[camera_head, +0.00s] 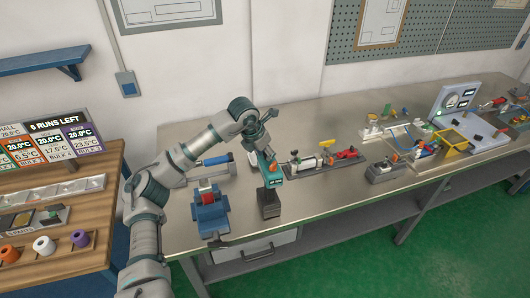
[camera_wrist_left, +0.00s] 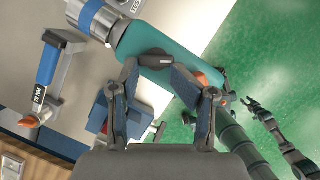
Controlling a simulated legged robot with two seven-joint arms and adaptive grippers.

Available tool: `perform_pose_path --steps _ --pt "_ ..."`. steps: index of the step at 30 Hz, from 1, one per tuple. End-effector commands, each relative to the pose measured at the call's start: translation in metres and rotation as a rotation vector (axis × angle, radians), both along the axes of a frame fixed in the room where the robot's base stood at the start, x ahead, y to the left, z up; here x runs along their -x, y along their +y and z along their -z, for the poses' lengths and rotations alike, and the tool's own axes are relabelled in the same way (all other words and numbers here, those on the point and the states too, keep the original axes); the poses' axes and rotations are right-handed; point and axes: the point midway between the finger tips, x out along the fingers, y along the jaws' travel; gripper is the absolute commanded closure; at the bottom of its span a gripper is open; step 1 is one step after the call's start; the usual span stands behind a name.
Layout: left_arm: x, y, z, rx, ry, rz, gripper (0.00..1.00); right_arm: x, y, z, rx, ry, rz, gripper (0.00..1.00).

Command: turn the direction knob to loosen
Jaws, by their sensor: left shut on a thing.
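A teal tool (camera_head: 271,181) with a dark base stands upright on the steel bench in the head view, an orange part near its top. My left gripper (camera_head: 264,150) is at its top, coming down from above. In the left wrist view the teal body (camera_wrist_left: 165,35) fills the upper middle. A small dark knob (camera_wrist_left: 154,58) on it lies between the fingertips of my left gripper, which is shut on it. The orange part (camera_wrist_left: 208,77) is partly hidden behind a finger. My right gripper (camera_wrist_left: 258,108) shows small over the green floor, its fingers apart.
A blue fixture (camera_head: 210,214) stands left of the tool, with a blue-handled item (camera_head: 216,161) behind it. A dark rail fixture (camera_head: 325,162) is to the right. The bench (camera_head: 320,208) is clear in front of that rail.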

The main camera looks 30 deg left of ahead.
Motion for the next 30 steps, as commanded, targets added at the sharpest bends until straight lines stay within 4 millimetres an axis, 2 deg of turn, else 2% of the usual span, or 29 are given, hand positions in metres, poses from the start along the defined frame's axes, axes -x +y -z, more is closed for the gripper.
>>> perform_pose_path --steps 1,12,27,28,30 --pt "0.001 0.0 0.007 -0.006 0.017 -0.028 0.89 0.003 -0.001 0.001 0.001 0.002 -0.001 0.6" --pt "0.001 -0.001 0.008 -0.006 0.02 -0.181 0.9 0.015 -0.004 0.005 0.003 0.009 -0.003 0.6" --pt "0.001 -0.001 0.009 -0.006 0.019 -0.203 0.89 0.015 -0.004 0.005 0.002 0.005 -0.003 0.6" --pt "0.001 -0.001 0.009 -0.006 0.019 -0.203 0.52 0.015 -0.004 0.005 0.002 0.005 -0.003 0.6" --pt "0.001 -0.001 0.008 -0.006 0.019 -0.203 0.52 0.015 -0.004 0.005 0.002 0.006 -0.003 0.6"
